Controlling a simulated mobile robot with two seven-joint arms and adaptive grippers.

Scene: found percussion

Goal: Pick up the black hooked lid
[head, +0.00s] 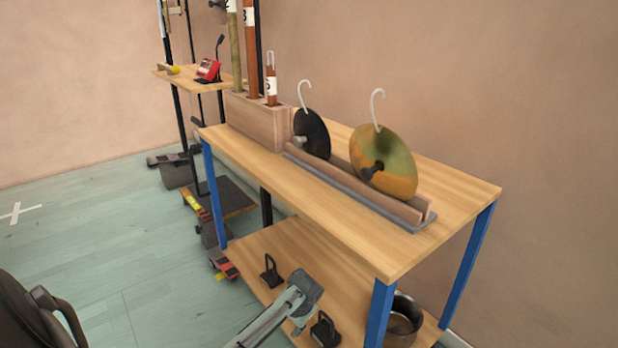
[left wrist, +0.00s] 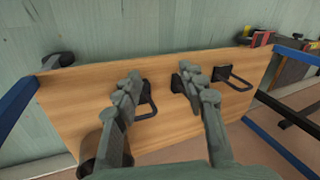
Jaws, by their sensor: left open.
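The black hooked lid (head: 314,128) is a dark disc with a pale hook on top and a small knob on its face. It stands on edge in a slotted wooden rack (head: 395,205) on the table top, left of a brass-coloured hooked lid (head: 396,165). My left gripper (head: 303,300) is low, over the lower shelf, well below and apart from the black lid. Its two fingers are spread with nothing held between them, as the left wrist view (left wrist: 160,76) shows. The black lid is not in the left wrist view. My right gripper is not in view.
The table top (head: 455,190) has bare wood in front of the rack; a wooden block (head: 255,122) holding tubes stands left. On the lower shelf (head: 290,240) are black handled blocks (head: 270,272) near my left gripper and a metal pot (head: 403,325). Blue legs (head: 378,315) bound the shelf.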

